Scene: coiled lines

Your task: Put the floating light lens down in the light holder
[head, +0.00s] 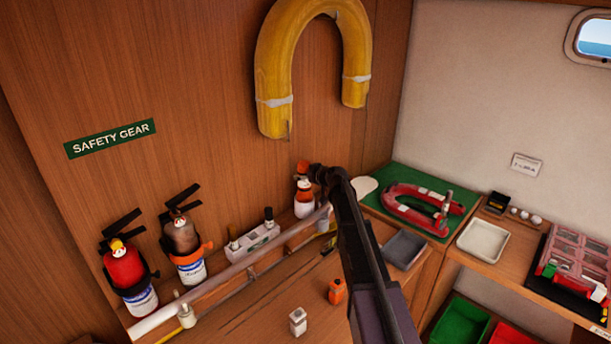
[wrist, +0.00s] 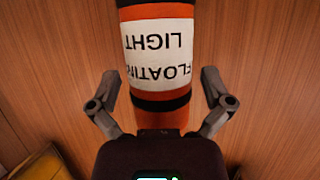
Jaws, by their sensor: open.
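The floating light (head: 304,207), an orange and white cylinder with black bands, stands against the wood wall at the end of the rail. An orange piece (head: 302,167) shows at its top beside my gripper (head: 318,174); I cannot tell whether this is the lens. In the wrist view the light (wrist: 158,48) fills the upper middle, its "FLOATING LIGHT" label upside down. My gripper (wrist: 160,82) is open, one finger on each side of the light, with gaps visible. The light's far end is out of the wrist view. I cannot make out a separate holder.
Two fire extinguishers (head: 129,280) (head: 184,248) stand at the left behind a pale rail (head: 235,272). A yellow horseshoe buoy (head: 272,70) hangs above. An orange bottle (head: 337,291) and a small white one (head: 298,321) stand on the bench. A grey tray (head: 405,249) is at right.

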